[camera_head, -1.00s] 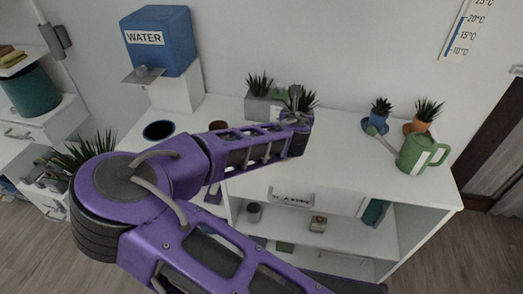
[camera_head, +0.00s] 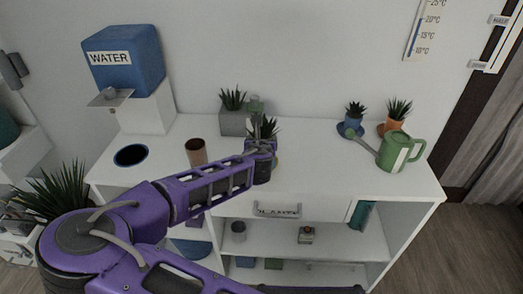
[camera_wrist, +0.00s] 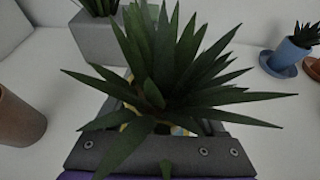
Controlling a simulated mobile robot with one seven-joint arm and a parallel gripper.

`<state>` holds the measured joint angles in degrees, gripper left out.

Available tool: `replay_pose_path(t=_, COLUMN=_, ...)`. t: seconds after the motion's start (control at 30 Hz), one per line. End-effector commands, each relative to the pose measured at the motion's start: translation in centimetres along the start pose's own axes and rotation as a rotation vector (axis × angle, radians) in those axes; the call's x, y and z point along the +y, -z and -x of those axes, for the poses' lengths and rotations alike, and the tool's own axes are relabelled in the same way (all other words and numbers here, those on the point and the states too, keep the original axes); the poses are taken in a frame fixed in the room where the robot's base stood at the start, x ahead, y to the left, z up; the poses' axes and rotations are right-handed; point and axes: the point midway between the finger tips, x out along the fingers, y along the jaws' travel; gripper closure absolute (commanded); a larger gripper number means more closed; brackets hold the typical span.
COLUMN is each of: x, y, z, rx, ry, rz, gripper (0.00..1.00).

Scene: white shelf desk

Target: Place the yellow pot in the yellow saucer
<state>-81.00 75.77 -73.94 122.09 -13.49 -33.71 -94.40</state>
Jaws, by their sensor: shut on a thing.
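My gripper (camera_head: 262,150) is over the white desk top, in front of the grey planter. It is shut on a potted plant with spiky green leaves (camera_head: 266,128). In the wrist view the leaves (camera_wrist: 165,75) spread over the gripper (camera_wrist: 160,135) and hide most of the pot. Only small yellowish patches of the yellow pot (camera_wrist: 180,130) show between the leaves and the gripper. I cannot tell whether its base touches the desk.
A grey planter (camera_head: 235,122) stands behind my gripper, and a brown cup (camera_head: 196,152) stands left. A blue pot (camera_head: 354,122), an orange pot (camera_head: 396,125) and a green watering can (camera_head: 393,155) stand right. Clear desk lies between my gripper and the can.

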Motion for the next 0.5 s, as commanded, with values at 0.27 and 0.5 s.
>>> replay_pose_path(t=0.27, x=0.0, y=3.2, z=-1.4, rx=0.000, ry=0.000, rz=0.002, gripper=0.97)
replay_pose_path(t=0.5, x=0.0, y=3.3, z=-1.4, rx=-0.001, ry=-0.001, rz=-0.001, gripper=0.97)
